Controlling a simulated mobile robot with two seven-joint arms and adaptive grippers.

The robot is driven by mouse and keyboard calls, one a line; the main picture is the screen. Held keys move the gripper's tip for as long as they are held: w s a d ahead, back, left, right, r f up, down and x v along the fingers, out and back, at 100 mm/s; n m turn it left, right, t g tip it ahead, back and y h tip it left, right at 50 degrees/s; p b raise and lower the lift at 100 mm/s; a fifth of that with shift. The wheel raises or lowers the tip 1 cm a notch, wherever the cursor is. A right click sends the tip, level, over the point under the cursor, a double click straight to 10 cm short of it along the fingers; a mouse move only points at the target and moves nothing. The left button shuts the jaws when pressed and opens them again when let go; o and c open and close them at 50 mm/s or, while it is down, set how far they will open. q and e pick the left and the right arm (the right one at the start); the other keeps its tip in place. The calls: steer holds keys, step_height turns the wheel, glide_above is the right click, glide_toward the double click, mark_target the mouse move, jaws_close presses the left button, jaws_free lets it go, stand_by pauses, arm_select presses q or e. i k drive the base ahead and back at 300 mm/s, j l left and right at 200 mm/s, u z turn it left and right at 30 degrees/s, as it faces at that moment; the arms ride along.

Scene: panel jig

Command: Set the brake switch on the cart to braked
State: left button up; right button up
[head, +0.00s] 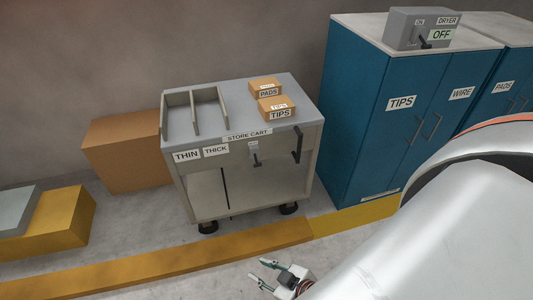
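The grey store cart (230,135) stands near the back wall, labelled STORE CART. On its front face is a small light switch plate with a dark lever (255,158), likely the brake switch; its marking is too small to read, so I cannot tell its setting. A dark handle (297,144) is to the right of it. My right gripper (266,275) is at the bottom of the head view, low in front of the cart and well apart from it. Its fingers are spread and empty. My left gripper is not in view.
Boxes labelled PADS (266,86) and TIPS (276,106) sit on the cart top beside dividers. A blue cabinet (366,110) stands close on the right, with a DRYER box (405,28) showing OFF. A cardboard box (125,150) is at left. A yellow floor strip (180,267) crosses in front.

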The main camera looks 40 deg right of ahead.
mark_target(258, 164)
steer(key=z, duration=0.95)
